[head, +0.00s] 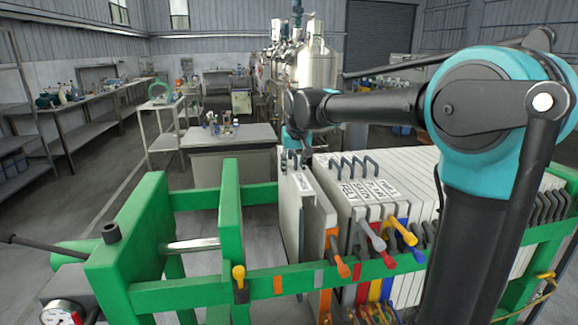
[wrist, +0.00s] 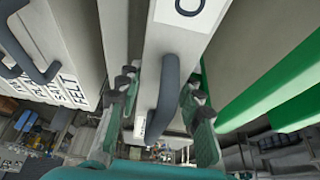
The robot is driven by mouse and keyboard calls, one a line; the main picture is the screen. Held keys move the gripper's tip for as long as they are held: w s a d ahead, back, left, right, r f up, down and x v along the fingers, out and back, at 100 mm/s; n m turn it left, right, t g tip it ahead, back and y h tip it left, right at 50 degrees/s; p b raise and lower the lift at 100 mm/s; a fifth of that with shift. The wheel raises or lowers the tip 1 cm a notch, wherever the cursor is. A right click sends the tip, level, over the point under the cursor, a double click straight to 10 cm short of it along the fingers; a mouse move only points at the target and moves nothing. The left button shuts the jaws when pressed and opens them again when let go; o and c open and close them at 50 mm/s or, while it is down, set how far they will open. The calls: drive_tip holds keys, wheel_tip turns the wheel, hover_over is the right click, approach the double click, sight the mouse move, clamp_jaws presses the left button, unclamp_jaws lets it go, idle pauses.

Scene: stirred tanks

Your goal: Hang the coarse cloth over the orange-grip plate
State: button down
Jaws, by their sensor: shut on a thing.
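The coarse cloth (head: 290,216) is a pale, stiff panel hanging upright at the left end of the row. Its tilted top label seems to read COARSE, but is small. In the wrist view the cloth (wrist: 183,42) has a dark handle (wrist: 169,95) between my jaws. My gripper (wrist: 165,105) is shut on that handle. In the head view my gripper (head: 292,150) is at the cloth's top, its fingers partly hidden. The orange-grip plate (head: 326,243), with an orange edge and grip (head: 341,271), stands just right of the cloth.
Labelled cloths, FELT (head: 348,192) among them, are packed to the right. Plates with grey, yellow and red grips (head: 378,243) stand at the front. The green press frame (head: 230,215) surrounds them. There is an open gap left of the coarse cloth.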

sight(310, 178)
drive_tip(key=shift+w+d, duration=0.25)
drive_tip(key=shift+d, duration=0.7)
drive_tip(key=shift+w+d, duration=0.3)
drive_tip(key=shift+d, duration=0.65)
drive_tip(key=shift+w+d, duration=0.25)
drive_tip(key=shift+d, duration=0.7)
drive_tip(key=shift+f, duration=2.2)
drive_tip(key=c, duration=0.9)
unclamp_jaws()
